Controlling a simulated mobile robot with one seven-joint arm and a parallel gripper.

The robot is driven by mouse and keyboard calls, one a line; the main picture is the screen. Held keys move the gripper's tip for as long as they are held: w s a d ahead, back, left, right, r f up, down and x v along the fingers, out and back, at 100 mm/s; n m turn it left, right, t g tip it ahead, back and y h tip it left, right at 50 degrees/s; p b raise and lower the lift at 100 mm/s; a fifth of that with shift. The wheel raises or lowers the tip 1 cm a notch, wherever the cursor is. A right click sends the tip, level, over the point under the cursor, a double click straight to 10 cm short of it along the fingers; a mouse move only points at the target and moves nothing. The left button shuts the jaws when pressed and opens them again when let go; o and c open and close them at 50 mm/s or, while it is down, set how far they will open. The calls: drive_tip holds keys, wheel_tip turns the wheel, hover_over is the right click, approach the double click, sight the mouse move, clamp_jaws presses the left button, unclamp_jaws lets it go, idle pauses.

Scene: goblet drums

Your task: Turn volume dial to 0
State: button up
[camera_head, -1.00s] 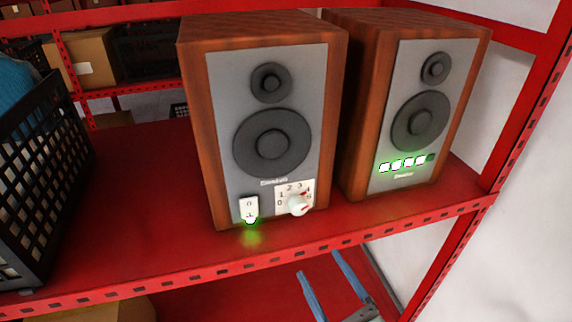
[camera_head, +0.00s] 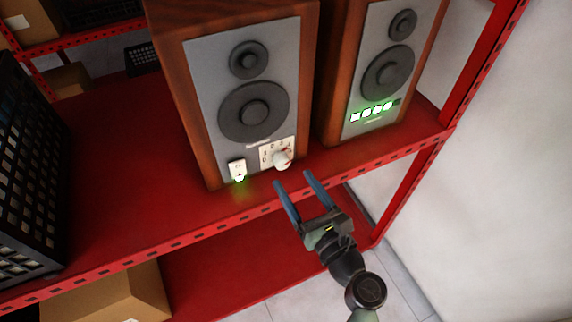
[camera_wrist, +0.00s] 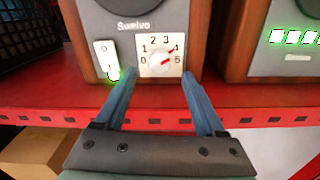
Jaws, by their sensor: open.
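The volume dial (camera_head: 282,159) is a white knob with a red pointer, low on the front of the left wooden speaker (camera_head: 236,88). In the wrist view the dial (camera_wrist: 160,63) sits on a white plate numbered 0 to 5, and its red pointer is toward the 4. My gripper (camera_head: 292,179) is open and empty, in front of and slightly below the dial. In the wrist view its two blue fingers (camera_wrist: 160,77) point at the speaker, spread to either side of the dial, apart from it.
A white switch (camera_head: 237,168) with a green glow is left of the dial. The right speaker (camera_head: 380,75) shows several lit indicators. Both stand on a red shelf (camera_head: 130,215). A black crate (camera_head: 30,180) is at left, and a cardboard box (camera_head: 110,295) is below.

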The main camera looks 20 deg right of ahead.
sight(284, 166)
drive_tip(key=w, duration=0.5)
drive_tip(key=shift+a, duration=0.2)
clamp_jaws()
